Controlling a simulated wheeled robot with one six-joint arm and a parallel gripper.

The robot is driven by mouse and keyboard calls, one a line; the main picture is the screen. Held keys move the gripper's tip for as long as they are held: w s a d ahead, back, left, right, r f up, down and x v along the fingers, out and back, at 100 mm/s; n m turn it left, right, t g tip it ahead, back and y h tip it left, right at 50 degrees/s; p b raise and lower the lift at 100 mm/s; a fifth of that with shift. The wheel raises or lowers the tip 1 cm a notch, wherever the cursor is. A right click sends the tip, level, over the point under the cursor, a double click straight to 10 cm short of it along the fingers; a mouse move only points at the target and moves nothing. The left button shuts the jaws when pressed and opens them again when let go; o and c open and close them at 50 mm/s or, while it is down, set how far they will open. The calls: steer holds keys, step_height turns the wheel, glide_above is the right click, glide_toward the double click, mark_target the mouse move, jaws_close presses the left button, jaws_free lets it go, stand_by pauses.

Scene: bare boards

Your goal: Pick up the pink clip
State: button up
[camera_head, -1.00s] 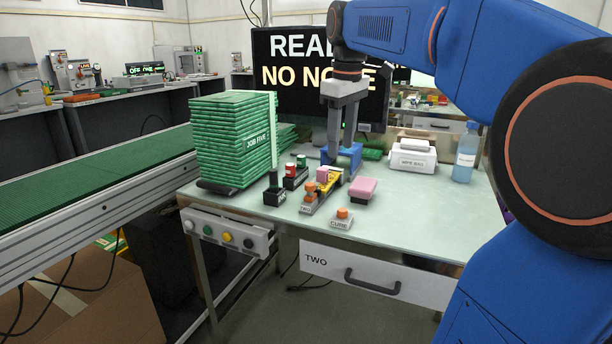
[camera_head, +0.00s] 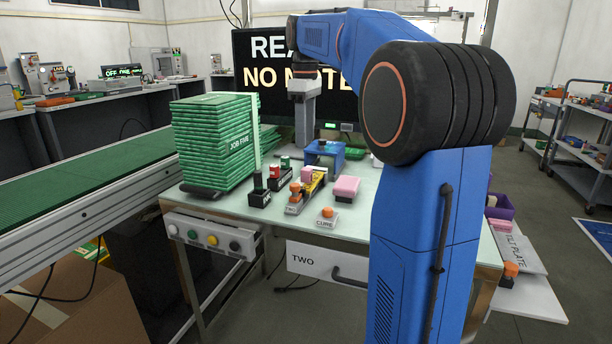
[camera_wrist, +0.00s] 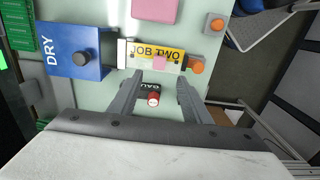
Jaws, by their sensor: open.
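A small pink piece (camera_head: 306,174), which looks like the pink clip, sits on the yellow strip labelled JOB TWO (camera_head: 319,180) on the table. In the wrist view the pink piece (camera_wrist: 159,62) lies on the strip (camera_wrist: 143,49), just beyond my fingertips. My gripper (camera_head: 304,146) points down above the back of the table. In the wrist view my gripper (camera_wrist: 160,77) is open, with nothing held. A black block with a red top (camera_wrist: 153,97) shows between the fingers, below them.
A larger pink block (camera_head: 346,188) lies right of the strip. A tall green stack (camera_head: 213,143) stands at left.

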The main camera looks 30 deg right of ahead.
mark_target(307, 169)
steer(key=f, duration=1.1)
steer(key=shift+d, duration=0.2)
jaws_close()
